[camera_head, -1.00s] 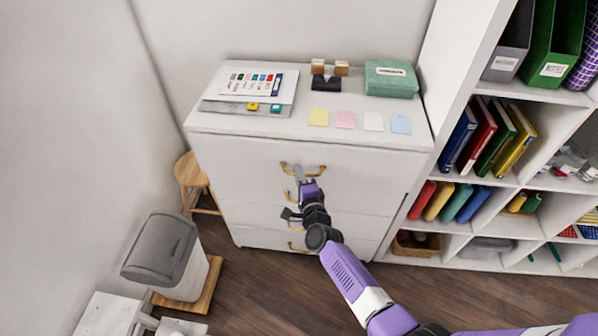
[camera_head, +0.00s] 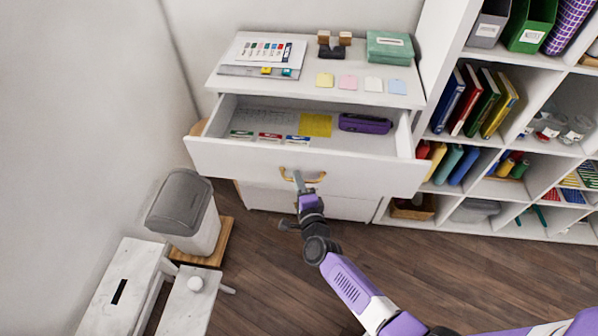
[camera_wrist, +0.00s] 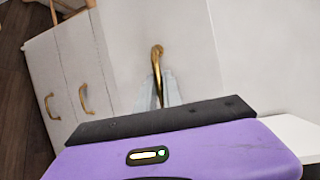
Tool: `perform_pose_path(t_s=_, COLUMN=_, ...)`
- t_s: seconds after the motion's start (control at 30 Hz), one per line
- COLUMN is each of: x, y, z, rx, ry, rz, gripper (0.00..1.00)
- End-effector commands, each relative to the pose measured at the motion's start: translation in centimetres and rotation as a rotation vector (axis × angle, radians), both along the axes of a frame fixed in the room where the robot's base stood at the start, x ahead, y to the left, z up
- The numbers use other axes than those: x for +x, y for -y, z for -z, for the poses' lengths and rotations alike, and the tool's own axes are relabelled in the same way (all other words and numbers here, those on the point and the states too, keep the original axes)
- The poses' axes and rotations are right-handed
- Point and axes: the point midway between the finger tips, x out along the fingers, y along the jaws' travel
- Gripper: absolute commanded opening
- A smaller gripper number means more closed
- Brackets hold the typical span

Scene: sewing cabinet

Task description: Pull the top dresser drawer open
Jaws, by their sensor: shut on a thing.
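The white dresser (camera_head: 225,72) stands against the wall, and its top drawer (camera_head: 240,157) is pulled well out. Inside the drawer lie a purple case (camera_head: 366,124), a yellow sheet (camera_head: 315,125) and several small cards (camera_head: 270,137). My gripper (camera_head: 299,181) is at the gold handle (camera_head: 317,180) on the drawer front, shut on it. In the wrist view the handle (camera_wrist: 157,56) runs down between the pale fingertips (camera_wrist: 168,92), partly hidden by the gripper body.
The dresser top holds papers, coloured notes and a green box (camera_head: 390,48). A grey-lidded bin (camera_head: 182,205) and white stools (camera_head: 122,285) stand at the left. A filled shelf (camera_head: 520,200) stands at the right. Wood floor (camera_head: 260,270) is clear in front.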

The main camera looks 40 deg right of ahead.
Motion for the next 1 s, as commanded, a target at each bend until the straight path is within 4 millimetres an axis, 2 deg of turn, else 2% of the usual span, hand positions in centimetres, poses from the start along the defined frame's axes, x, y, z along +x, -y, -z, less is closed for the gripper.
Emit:
perform_pose_path(t_s=0.57, x=-0.47, y=-0.53, z=0.14, rx=0.001, ry=-0.002, rz=0.000, gripper=0.00)
perform_pose_path(t_s=0.6, x=-0.47, y=-0.53, z=0.14, rx=0.001, ry=-0.002, rz=0.000, gripper=0.18)
perform_pose_path(t_s=0.67, x=-0.46, y=-0.52, z=0.12, rx=0.001, ry=-0.002, rz=0.000, gripper=0.30)
perform_pose_path(t_s=1.0, x=-0.52, y=-0.56, z=0.02, rx=0.000, ry=0.000, rz=0.000, gripper=0.32)
